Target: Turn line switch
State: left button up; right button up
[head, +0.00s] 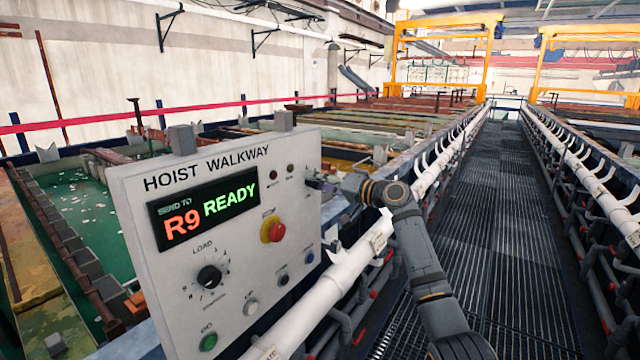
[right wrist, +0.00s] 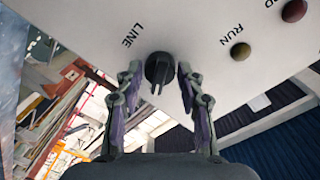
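The line switch (right wrist: 159,70) is a small black rotary knob on the underside-looking panel face in the right wrist view, beside the printed word LINE. My right gripper (right wrist: 158,76) is open, with one finger on each side of the knob and a narrow gap showing at each side. The panel's display (head: 205,207) reads SEND TO R9 READY. My left gripper is not in view.
The panel also carries a LOAD dial (head: 210,276), a red mushroom button (head: 272,230), a green GO button (head: 208,342) and small buttons below. A white pipe (head: 345,270) runs just right of the panel. A grated walkway (head: 490,220) lies beyond it.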

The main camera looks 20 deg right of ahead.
jog(key=shift+o, duration=0.9)
jog(key=v, duration=1.2)
